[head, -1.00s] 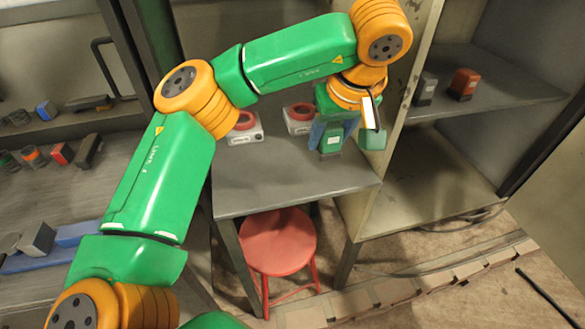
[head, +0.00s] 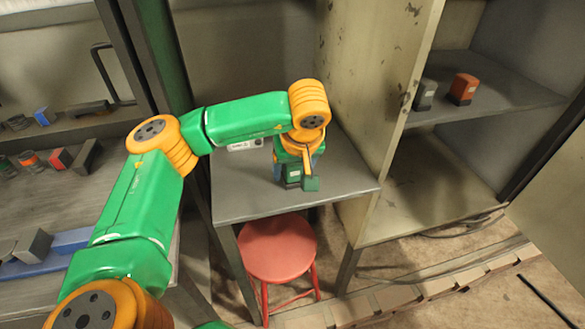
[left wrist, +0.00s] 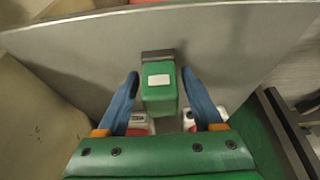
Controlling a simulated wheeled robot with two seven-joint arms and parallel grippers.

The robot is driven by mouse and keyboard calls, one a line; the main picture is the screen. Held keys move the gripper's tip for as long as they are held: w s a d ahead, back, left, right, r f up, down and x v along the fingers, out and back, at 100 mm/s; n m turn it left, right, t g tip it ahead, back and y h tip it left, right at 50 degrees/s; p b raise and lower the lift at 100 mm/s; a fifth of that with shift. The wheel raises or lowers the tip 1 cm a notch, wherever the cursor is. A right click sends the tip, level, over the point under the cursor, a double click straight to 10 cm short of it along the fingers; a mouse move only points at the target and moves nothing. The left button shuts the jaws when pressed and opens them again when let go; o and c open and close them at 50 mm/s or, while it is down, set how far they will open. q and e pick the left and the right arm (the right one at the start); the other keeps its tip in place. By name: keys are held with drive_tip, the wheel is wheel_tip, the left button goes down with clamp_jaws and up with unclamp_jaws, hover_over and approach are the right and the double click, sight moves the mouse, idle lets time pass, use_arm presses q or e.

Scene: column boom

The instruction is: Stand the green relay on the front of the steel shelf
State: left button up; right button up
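The green relay (head: 292,174), a small block with a dark base and a white label, is between the blue fingers of my left gripper (head: 297,166). In the left wrist view the relay (left wrist: 159,95) sits between the two fingertips of the gripper (left wrist: 160,77), with its dark base pointing away from me. It is over the grey table (head: 340,180); I cannot tell whether its base touches the top. A grey metal shelf (head: 510,95) is in the open cabinet at the right. My right gripper is not in view.
A grey relay (head: 424,95) and an orange relay (head: 463,89) stand on the cabinet shelf. The cabinet's side panel (head: 385,90) rises beside the table. A red stool (head: 277,250) is below the table front. A white box (head: 240,146) is partly hidden behind my arm.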

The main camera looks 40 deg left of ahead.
use_arm(q)
drive_tip(key=shift+o, duration=0.2)
drive_tip(key=shift+r, duration=0.15)
drive_tip(key=shift+d+r, duration=0.1)
drive_tip(key=shift+r, duration=0.2)
drive_tip(key=p+v, duration=0.1)
drive_tip(key=v, duration=1)
drive_tip(key=shift+r+p, duration=0.2)
drive_tip(key=shift+p, duration=0.15)
